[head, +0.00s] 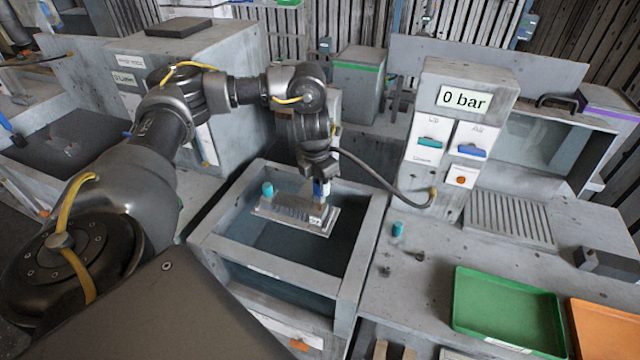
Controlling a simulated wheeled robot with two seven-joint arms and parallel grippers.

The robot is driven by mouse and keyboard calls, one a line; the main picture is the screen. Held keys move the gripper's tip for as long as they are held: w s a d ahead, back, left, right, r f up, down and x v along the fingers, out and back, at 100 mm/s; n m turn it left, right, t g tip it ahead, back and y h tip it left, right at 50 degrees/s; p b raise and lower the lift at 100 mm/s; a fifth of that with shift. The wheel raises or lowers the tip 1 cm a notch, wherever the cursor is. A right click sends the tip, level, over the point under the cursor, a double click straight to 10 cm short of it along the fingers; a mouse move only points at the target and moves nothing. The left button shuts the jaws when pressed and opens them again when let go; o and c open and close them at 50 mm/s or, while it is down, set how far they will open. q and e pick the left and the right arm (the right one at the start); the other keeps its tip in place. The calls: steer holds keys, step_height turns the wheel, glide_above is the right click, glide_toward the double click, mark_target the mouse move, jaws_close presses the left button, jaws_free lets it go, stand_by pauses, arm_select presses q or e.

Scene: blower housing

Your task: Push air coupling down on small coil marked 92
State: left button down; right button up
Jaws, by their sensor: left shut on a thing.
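The small coil (288,213) is a grey finned block on a flat plate, over the open water tank (372,235). A teal cap (267,189) stands on its left end. A small white tag is at its right end, but its number is too small to read surely. I cannot tell whether the coupling is fully seated on the coil. A dark hose (385,187) runs from beside the gripper to the panel. My right gripper is out of view.
A panel reading "0 bar" (463,100) with a green lever (431,143), a blue lever (471,151) and an orange button (461,181) stands right of the tank. A loose teal cap (397,229), a green tray (508,312) and an orange tray (605,328) lie on the bench.

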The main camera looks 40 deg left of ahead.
arm_select(q)
steer(key=shift+r+p, duration=0.1)
steer(key=shift+p, duration=0.45)
stand_by(0.8)
steer(key=shift+f, duration=0.25)
stand_by(0.3)
steer(key=shift+f+b, duration=0.5)
steer(key=shift+f, duration=0.1)
steer(key=shift+f+b, duration=0.3)
steer(key=shift+f, duration=0.05)
steer(key=shift+w, duration=0.1)
steer(key=shift+f, duration=0.4)
stand_by(1.1)
steer(key=c, duration=1.1)
jaws_free()
